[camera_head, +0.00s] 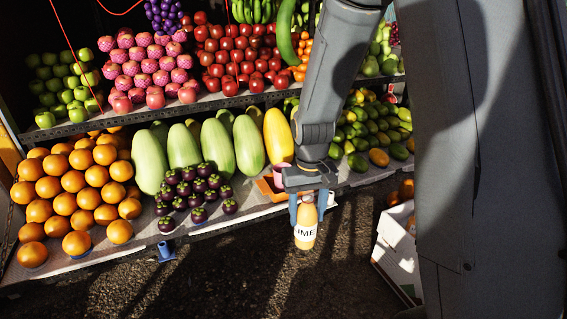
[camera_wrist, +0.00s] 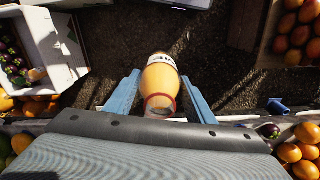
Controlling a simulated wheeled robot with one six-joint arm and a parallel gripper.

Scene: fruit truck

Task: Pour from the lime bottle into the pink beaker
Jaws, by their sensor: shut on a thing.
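The lime bottle (camera_head: 305,228) is a yellow-orange bottle with a white label reading "IME". My gripper (camera_head: 307,207) is shut on it and holds it about upright, in front of the stall's lower shelf. In the wrist view the bottle (camera_wrist: 160,78) sits between my two blue fingers (camera_wrist: 160,92). The pink beaker (camera_head: 281,169) is on the shelf behind my gripper, by an orange tray (camera_head: 264,187). My wrist hides part of the beaker, and I cannot tell if it stands in the tray. I cannot make out the beaker in the wrist view.
Mangosteens (camera_head: 196,190), pale green melons (camera_head: 183,147) and oranges (camera_head: 75,190) crowd the shelf left of the beaker. Mangoes (camera_head: 370,130) lie to its right. A white box (camera_head: 394,250) stands on the ground at right. The ground in front is otherwise open.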

